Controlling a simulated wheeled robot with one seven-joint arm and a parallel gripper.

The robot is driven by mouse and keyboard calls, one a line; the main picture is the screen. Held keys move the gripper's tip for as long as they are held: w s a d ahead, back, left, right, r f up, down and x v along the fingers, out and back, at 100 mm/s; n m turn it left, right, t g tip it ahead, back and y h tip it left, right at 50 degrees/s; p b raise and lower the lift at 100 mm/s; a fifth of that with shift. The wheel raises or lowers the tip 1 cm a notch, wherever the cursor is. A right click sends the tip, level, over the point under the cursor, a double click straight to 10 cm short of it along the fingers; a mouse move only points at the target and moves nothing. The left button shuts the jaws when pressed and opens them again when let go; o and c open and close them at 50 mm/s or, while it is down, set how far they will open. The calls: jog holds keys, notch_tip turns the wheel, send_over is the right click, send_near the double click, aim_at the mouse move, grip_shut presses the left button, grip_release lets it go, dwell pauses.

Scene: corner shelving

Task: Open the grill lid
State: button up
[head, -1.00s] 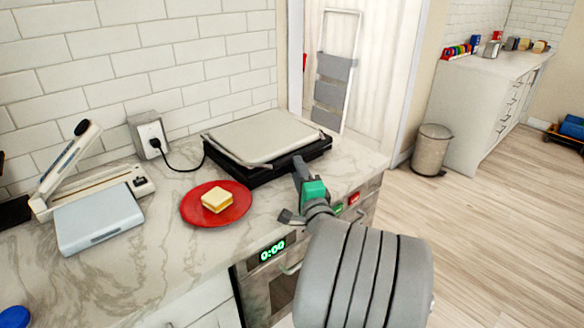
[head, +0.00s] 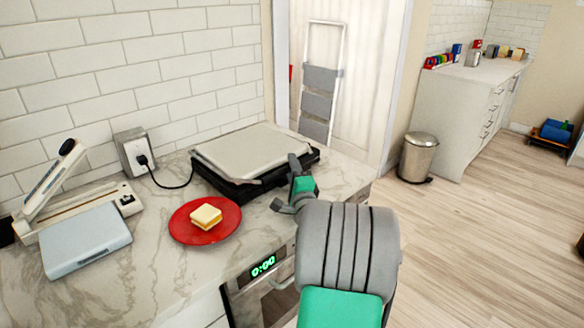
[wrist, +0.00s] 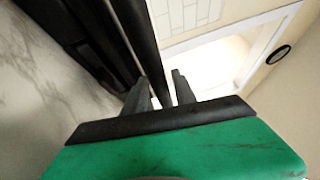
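The grill (head: 240,185) is a black-bodied contact grill on the marble counter, and its flat pale-grey lid (head: 250,148) is down. My gripper (head: 289,185) is at the grill's front right corner, its fingers spread apart. In the wrist view, a dark bar, seemingly the lid handle (wrist: 143,45), runs between my two fingertips (wrist: 160,90). A bright gap shows between the bar and the right finger. Whether the left finger touches the bar cannot be told. The grill's dark side (wrist: 85,45) fills the upper left there.
A red plate (head: 190,233) with a yellow-and-white sandwich (head: 206,215) sits left of my gripper. A blue-grey appliance (head: 85,240) lies farther left. A cord runs from the wall outlet (head: 137,152) behind the grill. An oven (head: 262,295) is below the counter; open floor lies right.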

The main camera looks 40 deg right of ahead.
grip_shut()
dwell(1.1)
